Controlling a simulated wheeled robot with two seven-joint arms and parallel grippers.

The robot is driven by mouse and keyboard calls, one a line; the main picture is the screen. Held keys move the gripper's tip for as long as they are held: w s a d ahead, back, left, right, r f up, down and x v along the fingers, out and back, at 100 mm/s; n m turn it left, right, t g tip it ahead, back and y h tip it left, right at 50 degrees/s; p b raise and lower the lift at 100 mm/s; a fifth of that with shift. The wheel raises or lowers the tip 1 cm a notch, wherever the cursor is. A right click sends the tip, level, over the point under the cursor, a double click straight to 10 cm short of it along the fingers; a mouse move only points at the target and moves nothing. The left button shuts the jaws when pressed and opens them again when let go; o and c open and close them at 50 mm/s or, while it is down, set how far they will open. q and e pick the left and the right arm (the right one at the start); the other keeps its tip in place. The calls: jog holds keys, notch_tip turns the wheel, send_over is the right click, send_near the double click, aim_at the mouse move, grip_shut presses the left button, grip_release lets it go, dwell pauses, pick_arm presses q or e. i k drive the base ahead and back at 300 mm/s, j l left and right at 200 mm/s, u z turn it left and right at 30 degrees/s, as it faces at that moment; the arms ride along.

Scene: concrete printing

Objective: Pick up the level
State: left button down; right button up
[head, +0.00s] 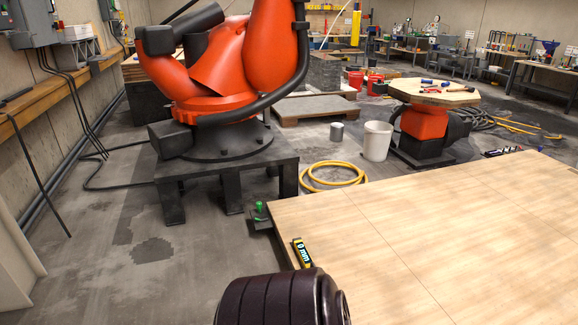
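A short yellow and black bar marked "0 mm" (302,253) lies at the left edge of the light wooden table top (440,220) in the head view. It may be the level, but I cannot tell for certain. A small dark item with coloured parts (502,151) lies at the far edge of the table top, too small to identify. Neither of my grippers is in view. A dark rounded part at the bottom middle, probably mine, covers the near left corner of the table.
A large orange robot arm (225,70) stands on a dark steel stand (228,185) beyond the table. A yellow hose coil (333,175), a white bucket (377,141) and a round-topped orange pedestal (425,122) are on the floor. The floor at left (110,270) is mostly clear.

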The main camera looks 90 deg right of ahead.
aim_at(306, 261)
jog(key=i+l+z, duration=0.15)
jog(key=i+z, duration=0.15)
jog(key=z, duration=0.15)
jog(key=i+z, duration=0.3)
jog(key=z, duration=0.2)
jog(key=i+z, duration=0.45)
jog(key=i+j+z, duration=0.15)
jog(key=z, duration=0.3)
